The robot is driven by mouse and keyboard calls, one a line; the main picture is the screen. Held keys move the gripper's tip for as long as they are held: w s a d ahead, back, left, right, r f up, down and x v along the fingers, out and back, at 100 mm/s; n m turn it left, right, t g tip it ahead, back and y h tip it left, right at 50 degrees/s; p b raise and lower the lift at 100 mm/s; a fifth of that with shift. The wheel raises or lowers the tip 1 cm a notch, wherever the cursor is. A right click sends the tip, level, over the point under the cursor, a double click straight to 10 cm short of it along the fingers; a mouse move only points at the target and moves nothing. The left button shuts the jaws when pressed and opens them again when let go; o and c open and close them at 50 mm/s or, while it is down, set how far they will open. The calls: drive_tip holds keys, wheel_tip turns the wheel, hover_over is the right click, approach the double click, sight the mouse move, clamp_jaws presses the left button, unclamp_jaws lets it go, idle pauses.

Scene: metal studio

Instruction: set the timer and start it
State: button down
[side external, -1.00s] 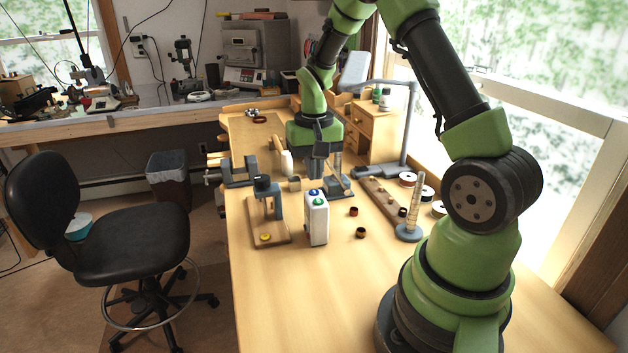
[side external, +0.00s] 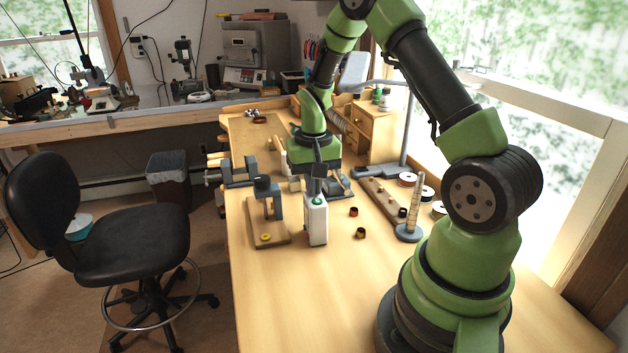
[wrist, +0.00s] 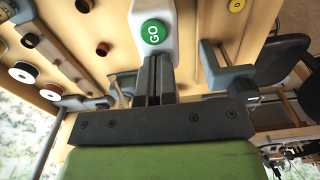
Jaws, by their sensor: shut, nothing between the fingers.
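The timer is a white upright box (side external: 316,226) on the wooden bench. Its green button (side external: 318,201) shows on top at the near side. In the wrist view the green button (wrist: 153,32) reads GO, on the white timer (wrist: 174,20). My gripper (side external: 316,190) is shut and empty, pointing down at the far part of the timer's top. It hides the blue button there. In the wrist view my gripper's closed fingers (wrist: 157,62) end just beside the green button. I cannot tell whether the fingertips touch the timer.
The near bench top (side external: 290,300) is clear.

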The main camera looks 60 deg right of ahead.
drive_tip(key=shift+s+f, duration=0.2)
drive_tip(key=shift+f, duration=0.35)
wheel_tip(320, 180, up, 9)
drive_tip(key=shift+w, duration=0.15)
idle(0.3)
wheel_tip(320, 180, up, 7)
idle(0.3)
drive_tip(key=shift+f, duration=0.2)
wheel_tip(320, 180, down, 14)
drive_tip(key=shift+r, duration=0.1)
idle(0.4)
